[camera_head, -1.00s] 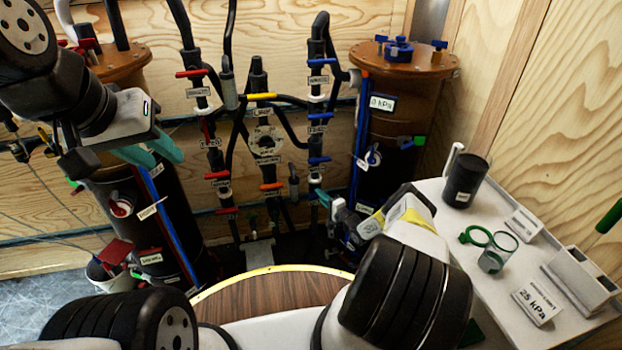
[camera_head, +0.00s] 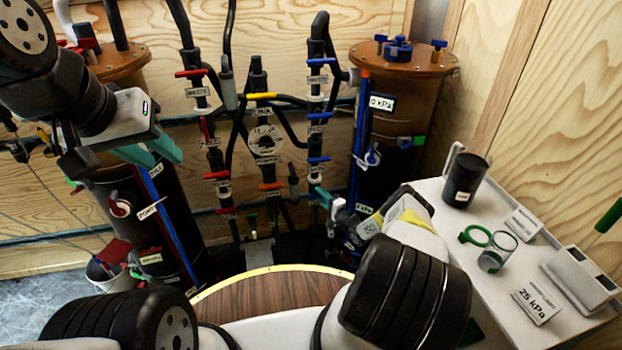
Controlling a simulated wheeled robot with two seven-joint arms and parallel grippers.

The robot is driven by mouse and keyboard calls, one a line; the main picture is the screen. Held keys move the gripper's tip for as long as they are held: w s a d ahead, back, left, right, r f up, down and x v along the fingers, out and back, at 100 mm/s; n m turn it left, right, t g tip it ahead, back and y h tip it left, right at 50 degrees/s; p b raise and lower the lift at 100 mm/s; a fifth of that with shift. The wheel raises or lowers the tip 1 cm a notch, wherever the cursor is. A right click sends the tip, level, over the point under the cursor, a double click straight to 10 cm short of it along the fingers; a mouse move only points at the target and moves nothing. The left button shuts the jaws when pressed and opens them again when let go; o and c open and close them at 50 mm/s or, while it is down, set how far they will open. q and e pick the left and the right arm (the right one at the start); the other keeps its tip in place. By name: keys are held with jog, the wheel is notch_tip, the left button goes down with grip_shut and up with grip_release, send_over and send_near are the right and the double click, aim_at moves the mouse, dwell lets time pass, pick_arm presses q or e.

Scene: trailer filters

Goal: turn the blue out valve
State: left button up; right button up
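Blue valve handles sit on the right-hand pipe: an upper one (camera_head: 320,61), a middle one (camera_head: 320,115) and a lower one (camera_head: 319,160). Their labels are too small to read surely, so I cannot tell which is the out valve. My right gripper (camera_head: 326,197) has its teal fingertips at the lower end of this pipe, below the lower handle. The fingers overlap the pipe there; whether they touch or hold a handle is unclear. My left gripper (camera_head: 155,150) is open and empty, in front of the left dark cylinder (camera_head: 165,215).
The right cylinder (camera_head: 390,140) with a brown lid stands just behind my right gripper. Red-handled valves (camera_head: 216,175) line the left pipe. A white table (camera_head: 475,290) at the right holds a black cup (camera_head: 464,180) and a green-handled ring (camera_head: 476,236).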

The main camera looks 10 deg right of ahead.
jog(key=v, duration=0.8)
dwell(0.4)
